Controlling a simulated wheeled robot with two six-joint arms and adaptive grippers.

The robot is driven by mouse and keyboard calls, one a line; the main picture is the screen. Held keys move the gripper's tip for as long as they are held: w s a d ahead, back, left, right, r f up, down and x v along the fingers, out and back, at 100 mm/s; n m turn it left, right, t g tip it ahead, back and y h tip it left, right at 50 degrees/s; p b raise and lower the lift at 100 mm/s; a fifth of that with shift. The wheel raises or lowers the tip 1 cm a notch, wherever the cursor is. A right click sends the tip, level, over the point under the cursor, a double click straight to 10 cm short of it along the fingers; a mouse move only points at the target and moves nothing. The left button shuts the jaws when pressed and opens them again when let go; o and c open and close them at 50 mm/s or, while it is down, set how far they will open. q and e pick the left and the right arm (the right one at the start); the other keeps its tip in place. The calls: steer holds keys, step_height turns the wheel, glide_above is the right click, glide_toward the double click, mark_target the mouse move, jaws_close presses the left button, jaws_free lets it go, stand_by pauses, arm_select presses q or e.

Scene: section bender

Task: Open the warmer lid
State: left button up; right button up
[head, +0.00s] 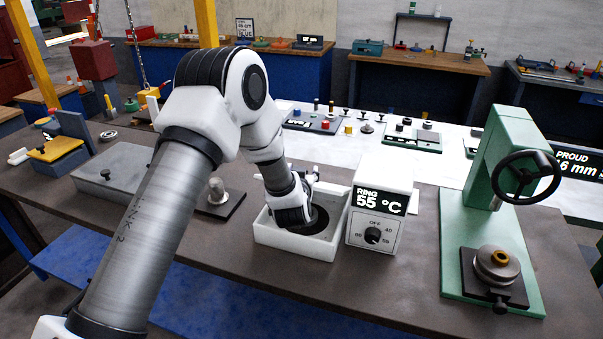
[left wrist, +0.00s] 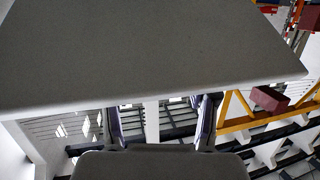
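The warmer is a white open-topped box (head: 335,238) with a dark round spot inside, beside its control unit (head: 381,212) reading "RING 55 °C". My left gripper (head: 292,215) reaches down at the box; its fingers are mostly hidden by my wrist. In the left wrist view, my left gripper's fingers (left wrist: 158,122) stand wide apart, with nothing visible gripped between them. A broad grey-white plate (left wrist: 150,50) fills the top of that view and covers the fingertips; I cannot tell whether it is the lid. My right gripper is not in view.
A green press with a black handwheel (head: 526,177) stands right of the control unit. A grey box with a small knob (head: 118,168) and a dark plate with a metal cylinder (head: 217,190) lie left of the warmer. Brown tabletop is clear in front.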

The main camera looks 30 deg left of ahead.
arm_select(q)
steer(key=shift+s, duration=0.1)
steer(key=v, duration=1.2)
